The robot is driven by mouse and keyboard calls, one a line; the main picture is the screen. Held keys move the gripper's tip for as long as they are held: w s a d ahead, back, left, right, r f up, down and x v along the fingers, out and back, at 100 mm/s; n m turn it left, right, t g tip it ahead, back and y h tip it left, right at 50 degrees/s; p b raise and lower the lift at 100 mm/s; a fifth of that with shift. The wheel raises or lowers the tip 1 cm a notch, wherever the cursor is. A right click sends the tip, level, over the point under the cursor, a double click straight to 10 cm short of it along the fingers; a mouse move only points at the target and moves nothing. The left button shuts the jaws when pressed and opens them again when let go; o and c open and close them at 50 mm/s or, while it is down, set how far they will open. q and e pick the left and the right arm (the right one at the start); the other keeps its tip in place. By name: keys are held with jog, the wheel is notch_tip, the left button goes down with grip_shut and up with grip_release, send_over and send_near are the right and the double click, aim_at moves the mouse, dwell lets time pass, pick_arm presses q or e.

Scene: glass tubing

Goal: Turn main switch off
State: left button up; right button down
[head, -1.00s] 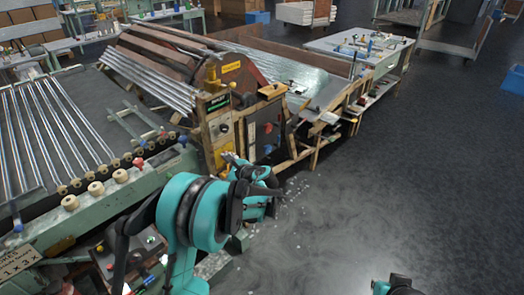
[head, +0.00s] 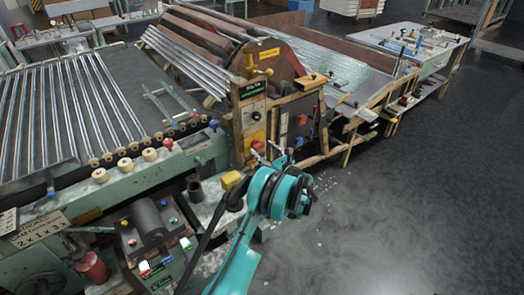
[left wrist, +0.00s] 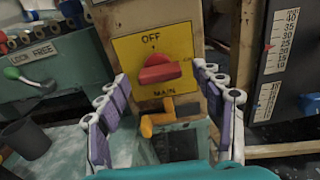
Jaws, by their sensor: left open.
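The main switch (left wrist: 150,64) is a yellow plate with a red knob (left wrist: 160,72) on a wooden post. "OFF" is printed above the knob and "MAIN" below it. The knob's bar lies nearly level, slightly tilted. In the head view, a yellow plate (head: 257,141) on the post appears to be this switch. My left gripper (left wrist: 160,76) is open and faces the plate, its fingers on either side of the knob in the picture. Whether they touch it cannot be told. In the head view the left gripper (head: 269,156) is just in front of the post. My right gripper is out of view.
An orange handle (left wrist: 158,118) sticks out just below the plate. A dark scale panel (left wrist: 283,62) stands to the right, and a "LOCK FREE" panel (left wrist: 40,60) to the left. The roller bench (head: 175,165) fills the left. The floor (head: 420,200) at right is clear.

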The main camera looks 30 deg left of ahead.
pick_arm(q)
jog(key=shift+w+a, duration=0.25)
jog(key=shift+a, duration=0.45)
jog(key=c, duration=1.2)
jog(key=shift+o, duration=0.2)
